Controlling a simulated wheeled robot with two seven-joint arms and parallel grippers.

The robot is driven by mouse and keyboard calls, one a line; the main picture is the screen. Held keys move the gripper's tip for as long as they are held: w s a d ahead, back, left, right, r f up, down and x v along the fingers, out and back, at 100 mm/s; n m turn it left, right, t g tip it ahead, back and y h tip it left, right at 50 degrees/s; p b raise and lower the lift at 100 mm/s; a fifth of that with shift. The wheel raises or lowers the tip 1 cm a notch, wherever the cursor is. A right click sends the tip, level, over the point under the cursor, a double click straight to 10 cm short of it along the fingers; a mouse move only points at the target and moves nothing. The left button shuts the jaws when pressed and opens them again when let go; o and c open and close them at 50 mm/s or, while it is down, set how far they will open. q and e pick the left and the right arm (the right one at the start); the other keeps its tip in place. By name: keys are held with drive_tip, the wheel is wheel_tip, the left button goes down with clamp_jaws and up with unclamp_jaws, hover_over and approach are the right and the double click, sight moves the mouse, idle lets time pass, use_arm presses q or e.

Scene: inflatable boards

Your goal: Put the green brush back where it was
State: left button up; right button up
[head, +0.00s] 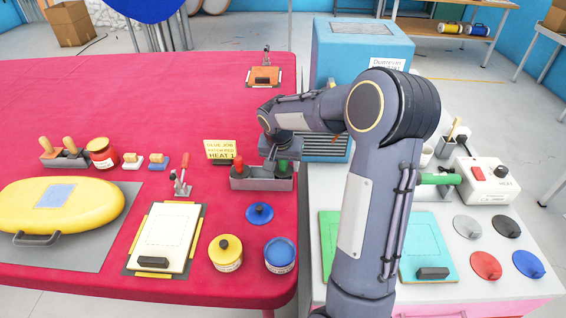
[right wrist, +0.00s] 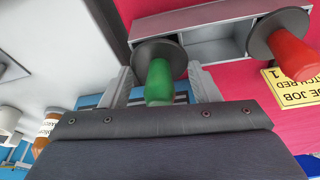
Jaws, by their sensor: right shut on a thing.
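The green brush (right wrist: 160,82) has a green handle and a dark round disc. In the right wrist view its handle is between the two fingers of my right gripper (right wrist: 162,88), which is shut on it. The rack also shows in the right wrist view (right wrist: 190,19). I cannot tell whether the brush is seated or just above its compartment. My left gripper is not in view.
The red brush (head: 253,167) stands in the rack's left part. A yellow note (head: 220,150) stands left of the rack, with a toggle clamp (head: 181,184) nearby. A blue lid (head: 260,213) and a blue can (head: 280,254) are in front. A blue machine (head: 350,60) stands behind.

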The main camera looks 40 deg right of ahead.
drive_tip(key=shift+f+b, duration=0.5)
drive_tip(key=shift+b, duration=0.05)
drive_tip(key=o, duration=1)
drive_tip(key=shift+r, duration=0.2)
drive_tip(key=shift+r+p, duration=0.3)
drive_tip(key=shift+p, duration=0.25)
drive_tip(key=v, duration=1.1)
drive_tip(key=s+a+f+n+t+y, duration=0.1)
drive_tip(key=s+a+n+y, duration=0.1)
drive_tip(key=s+a, duration=0.4)
drive_tip(key=s+a+n+t+y, duration=0.1)
drive_tip(key=s+a+n+y, duration=0.1)
drive_tip(key=s+a, duration=0.3)
drive_tip(key=s+a+f+n+t+y, duration=0.1)
drive_tip(key=s+a+n, duration=0.3)
drive_tip(key=s, duration=0.8)
drive_tip(key=shift+a+f+t+y, duration=0.15)
drive_tip(key=shift+a+y, duration=0.2)
drive_tip(key=shift+a, duration=0.3)
drive_tip(key=shift+a+f+t+y, duration=0.2)
drive_tip(key=shift+a+y, duration=0.15)
drive_tip(key=shift+a, duration=0.3)
